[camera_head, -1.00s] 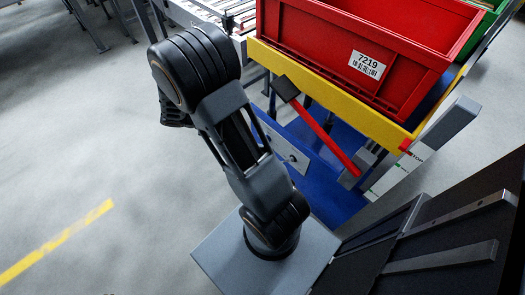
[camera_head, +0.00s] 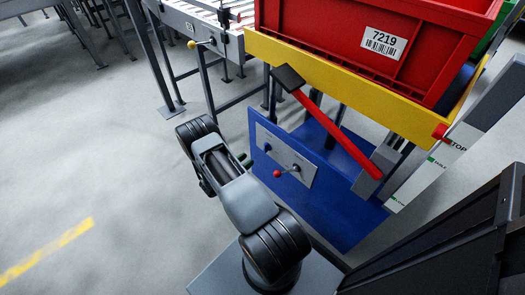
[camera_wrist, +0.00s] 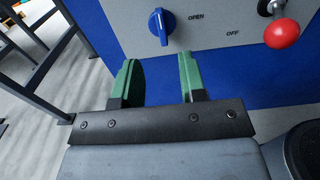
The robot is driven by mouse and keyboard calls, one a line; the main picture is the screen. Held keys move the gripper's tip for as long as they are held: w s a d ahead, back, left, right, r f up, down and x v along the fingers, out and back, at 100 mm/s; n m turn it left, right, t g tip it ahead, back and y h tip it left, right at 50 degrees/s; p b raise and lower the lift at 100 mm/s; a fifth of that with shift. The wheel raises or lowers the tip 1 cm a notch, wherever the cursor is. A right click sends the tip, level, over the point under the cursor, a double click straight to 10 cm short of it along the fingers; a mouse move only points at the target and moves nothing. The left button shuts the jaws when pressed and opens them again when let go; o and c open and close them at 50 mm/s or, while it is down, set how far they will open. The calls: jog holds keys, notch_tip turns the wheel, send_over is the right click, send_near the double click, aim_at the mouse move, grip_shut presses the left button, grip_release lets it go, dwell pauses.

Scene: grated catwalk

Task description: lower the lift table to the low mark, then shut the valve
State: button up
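The lift table's yellow platform (camera_head: 345,88) is raised above its blue base (camera_head: 345,205). A red pointer (camera_head: 441,132) on its corner is beside the TOP mark of the scale post (camera_head: 432,165); lower green marks are partly hidden or too small to read. A red lever with a black pad (camera_head: 335,132) slants in front. The grey panel (camera_head: 300,172) bears a blue valve knob (camera_wrist: 161,27), its grip roughly upright, left of the word OPEN. A red-ball lever (camera_wrist: 281,33) is right of OFF. My gripper (camera_wrist: 160,75) is open and empty, just below the knob, apparently not touching it; it also shows in the head view (camera_head: 245,160).
A red crate labelled 7219 (camera_head: 350,50) stands on the platform. A roller conveyor (camera_head: 205,28) with grey legs and a yellow-knobbed lever is behind to the left. The grey floor (camera_head: 90,140) at left is clear, with a yellow line (camera_head: 45,250).

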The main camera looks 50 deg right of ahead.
aim_at(266, 148)
jog(key=d+b, duration=0.2)
jog(key=d, duration=0.8)
jog(key=shift+s, duration=0.4)
jog(key=shift+c, duration=0.4)
grip_shut()
